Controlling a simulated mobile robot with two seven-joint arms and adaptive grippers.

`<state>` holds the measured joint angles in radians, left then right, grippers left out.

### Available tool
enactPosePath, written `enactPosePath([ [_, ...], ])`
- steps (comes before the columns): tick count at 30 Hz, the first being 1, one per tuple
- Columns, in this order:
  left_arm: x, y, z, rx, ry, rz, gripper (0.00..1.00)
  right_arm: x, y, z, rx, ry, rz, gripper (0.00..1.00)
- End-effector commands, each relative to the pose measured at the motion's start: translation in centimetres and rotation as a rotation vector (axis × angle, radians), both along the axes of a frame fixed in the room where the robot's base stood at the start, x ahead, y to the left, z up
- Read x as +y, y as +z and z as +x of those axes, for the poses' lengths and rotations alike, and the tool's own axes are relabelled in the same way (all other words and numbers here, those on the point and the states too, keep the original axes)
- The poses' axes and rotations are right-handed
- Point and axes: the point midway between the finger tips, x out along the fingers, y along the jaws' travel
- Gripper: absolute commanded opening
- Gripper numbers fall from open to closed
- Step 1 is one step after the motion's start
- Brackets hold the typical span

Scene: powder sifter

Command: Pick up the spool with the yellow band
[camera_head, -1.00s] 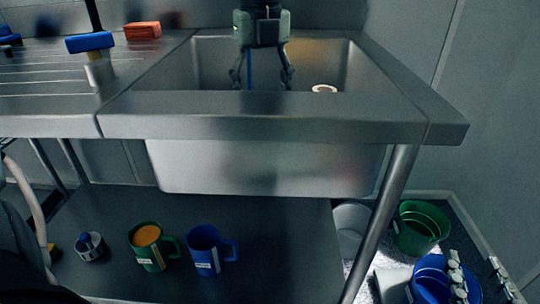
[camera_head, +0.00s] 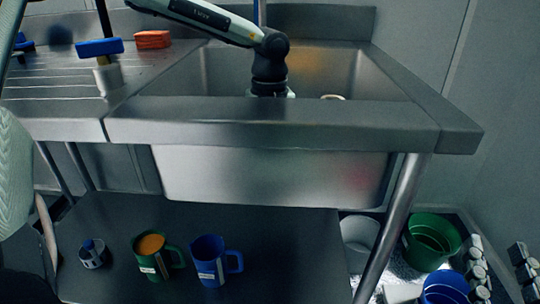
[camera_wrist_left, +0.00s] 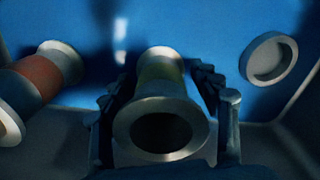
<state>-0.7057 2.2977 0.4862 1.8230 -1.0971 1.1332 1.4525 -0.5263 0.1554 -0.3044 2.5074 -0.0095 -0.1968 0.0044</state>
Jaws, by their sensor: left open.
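In the left wrist view, the spool with the yellow band (camera_wrist_left: 162,108) stands end-on, its pale hollow end facing the camera and a dull yellow band on its far part. My left gripper (camera_wrist_left: 162,92) is open, with one segmented finger on each side of this spool. I cannot tell whether the fingers touch it. In the head view my left arm reaches down into the sink (camera_head: 300,128), and its fingers are hidden behind the sink's front edge. My right gripper (camera_head: 498,260) is open and empty at the lower right, its two segmented fingers apart.
An orange-brown banded spool (camera_wrist_left: 38,75) is at the left in the wrist view; a pale round piece (camera_wrist_left: 268,60) is at the right. Mugs, green (camera_head: 152,262) and blue (camera_head: 209,262), stand on the lower shelf. A green bucket (camera_head: 432,242) is at the right.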

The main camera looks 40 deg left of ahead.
Motion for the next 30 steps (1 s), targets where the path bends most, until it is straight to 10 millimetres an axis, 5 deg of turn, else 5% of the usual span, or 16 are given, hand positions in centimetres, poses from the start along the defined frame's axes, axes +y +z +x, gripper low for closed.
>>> enactPosePath([
  [8, -0.03, -0.29, 0.02, -0.002, 0.0, -0.001, 0.62, 0.07, 0.15, -0.04, -0.005, 0.002, 0.003, 0.4],
  [21, -0.03, -0.23, 0.04, -0.002, 0.0, 0.0, 0.1, 0.04, 0.16, -0.04, -0.005, 0.001, 0.003, 0.4],
  [30, -0.02, 0.1, 0.07, -0.003, 0.0, 0.0, 0.1, 0.0, 0.14, -0.01, -0.004, 0.0, 0.001, 0.4],
])
